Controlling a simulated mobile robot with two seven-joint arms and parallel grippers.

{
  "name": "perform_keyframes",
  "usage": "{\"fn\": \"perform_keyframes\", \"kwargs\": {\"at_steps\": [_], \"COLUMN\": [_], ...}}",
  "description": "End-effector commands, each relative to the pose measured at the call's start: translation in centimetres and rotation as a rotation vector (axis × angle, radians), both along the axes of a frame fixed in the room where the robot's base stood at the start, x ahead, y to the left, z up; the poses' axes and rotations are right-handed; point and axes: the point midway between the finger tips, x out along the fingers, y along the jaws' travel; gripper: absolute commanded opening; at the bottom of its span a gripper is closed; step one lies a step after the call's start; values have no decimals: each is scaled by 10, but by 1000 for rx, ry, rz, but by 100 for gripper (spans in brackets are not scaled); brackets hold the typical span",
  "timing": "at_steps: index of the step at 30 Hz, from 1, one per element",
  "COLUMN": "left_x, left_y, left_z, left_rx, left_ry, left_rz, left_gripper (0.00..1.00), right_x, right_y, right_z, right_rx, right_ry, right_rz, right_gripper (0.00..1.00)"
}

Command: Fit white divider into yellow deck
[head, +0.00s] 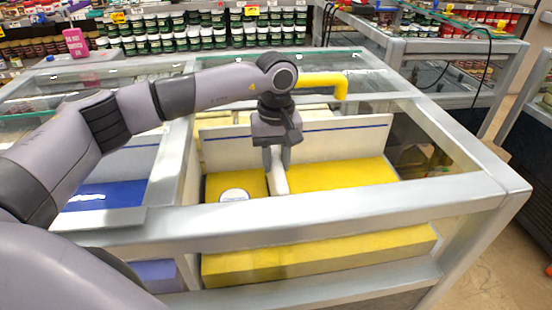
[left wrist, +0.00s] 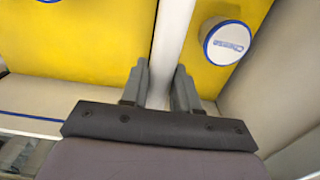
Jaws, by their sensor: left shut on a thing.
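The white divider (head: 279,181) is a narrow pale strip that runs across the yellow deck (head: 335,175) inside the glass-sided case. My left gripper (head: 277,160) reaches down from above and is shut on the divider. In the left wrist view, the fingers (left wrist: 160,82) stand on either side of the divider (left wrist: 172,35), with the yellow deck (left wrist: 80,38) showing on both sides of it. The divider's lower edge is hidden, so I cannot tell whether it is seated. My right gripper is not in view.
A metal front rail (head: 300,212) borders the case. A bent yellow bar (head: 335,82) is behind my wrist. Blue decking (head: 105,195) lies left.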

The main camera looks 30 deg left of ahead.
Motion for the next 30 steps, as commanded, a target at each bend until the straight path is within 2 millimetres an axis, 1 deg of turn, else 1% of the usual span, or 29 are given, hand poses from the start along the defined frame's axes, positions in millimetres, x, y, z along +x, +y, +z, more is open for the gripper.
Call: {"fn": "perform_keyframes", "kwargs": {"at_steps": [16,30], "left_x": [0,0], "left_y": [0,0], "left_z": [0,-12], "left_rx": [0,-1], "left_ry": [-1,-1], "left_rz": [0,0], "left_gripper": [0,0], "right_x": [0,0], "right_y": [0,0], "right_z": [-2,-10], "right_rx": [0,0], "right_ry": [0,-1], "right_rz": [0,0], "right_gripper": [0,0]}}
